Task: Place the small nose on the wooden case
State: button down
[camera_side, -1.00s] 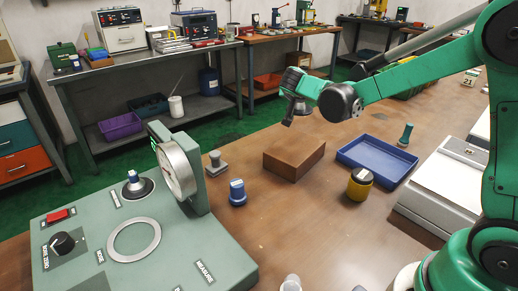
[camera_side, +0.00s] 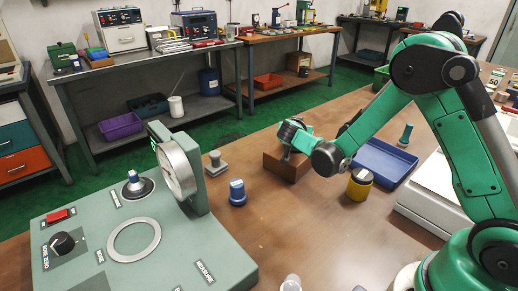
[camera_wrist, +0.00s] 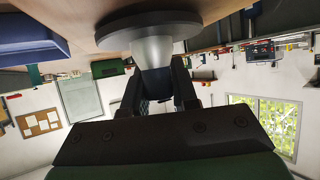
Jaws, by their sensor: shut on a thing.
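My gripper (camera_wrist: 157,95) is shut on a nose in the wrist view. This nose (camera_wrist: 152,50) has a silver tapered body, a wide dark disc at its end and a dark grip between my fingers; I take it as the small nose. In the side view my gripper (camera_side: 286,152) is pointing down at the top of the wooden case (camera_side: 292,171), a brown block on the bench. The held nose is mostly hidden there. I cannot tell whether its disc touches the case.
A blue tray (camera_side: 408,172) and a yellow jar (camera_side: 359,187) stand right of the case. A blue-topped piece (camera_side: 237,194) and a grey piece (camera_side: 215,165) stand left of it, near the green measuring station (camera_side: 190,250). A green piece (camera_side: 405,134) stands behind the tray.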

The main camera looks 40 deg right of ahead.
jog(key=shift+f, duration=0.1)
jog(key=c, duration=0.7)
grip_release()
jog(key=shift+s+a+r+n+y, duration=1.35)
jog(key=shift+s+a+n+y, duration=0.45)
jog(key=shift+s+a, duration=0.7)
jog(key=shift+s+a+r+n+y, duration=1.45)
jog(key=shift+s+a+n, duration=0.6)
jog(key=shift+s, duration=0.85)
jog(key=shift+s+a+r+n+y, duration=1.2)
jog(key=shift+s+a+n+y, duration=0.6)
jog(key=shift+s+a, duration=0.75)
